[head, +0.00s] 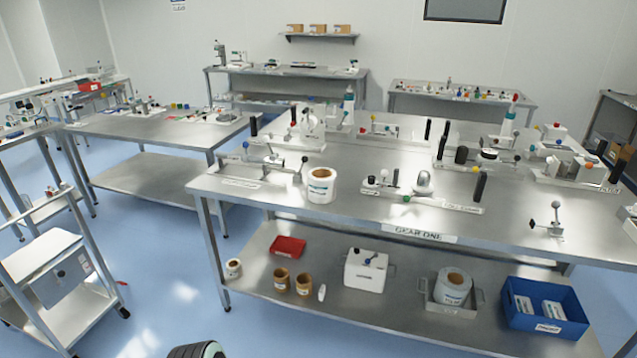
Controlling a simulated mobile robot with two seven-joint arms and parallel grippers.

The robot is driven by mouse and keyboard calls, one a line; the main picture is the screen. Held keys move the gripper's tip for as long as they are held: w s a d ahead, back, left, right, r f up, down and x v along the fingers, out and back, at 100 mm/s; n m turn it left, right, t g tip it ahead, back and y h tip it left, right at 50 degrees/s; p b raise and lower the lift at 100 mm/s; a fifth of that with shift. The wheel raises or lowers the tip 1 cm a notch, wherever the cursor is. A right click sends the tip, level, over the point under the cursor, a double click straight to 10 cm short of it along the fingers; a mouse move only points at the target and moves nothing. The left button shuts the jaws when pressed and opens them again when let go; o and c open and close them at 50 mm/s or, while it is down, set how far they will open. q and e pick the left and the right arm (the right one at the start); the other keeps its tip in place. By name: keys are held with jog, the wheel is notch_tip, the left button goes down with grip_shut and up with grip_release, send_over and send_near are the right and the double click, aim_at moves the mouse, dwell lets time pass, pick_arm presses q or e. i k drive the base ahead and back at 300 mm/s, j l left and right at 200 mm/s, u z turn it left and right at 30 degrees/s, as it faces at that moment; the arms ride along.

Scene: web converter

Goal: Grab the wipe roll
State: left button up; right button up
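A large white roll with a brown core and a printed label (321,186) stands upright on the top of the long steel table (345,216), near its front left part.
The lower shelf also holds a red tray (288,247), small brown rolls (282,279), a white box (366,272) and a blue bin (545,325). Fixtures crowd the tabletop around the upper roll. A steel cart (52,262) stands at the left; blue floor is clear between.

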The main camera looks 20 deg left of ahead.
aim_at(321, 181)
jog(key=i+j, duration=0.25)
jog(key=j, duration=0.15)
jog(key=i+j, duration=0.25)
jog(key=j, duration=0.15)
jog(key=i+j, duration=0.2)
jog(key=j, duration=0.2)
jog(key=i+j, duration=0.25)
jog(key=j, duration=0.15)
jog(key=i+j+z, duration=0.1)
jog(key=i+j, duration=0.15)
jog(key=j, duration=0.15)
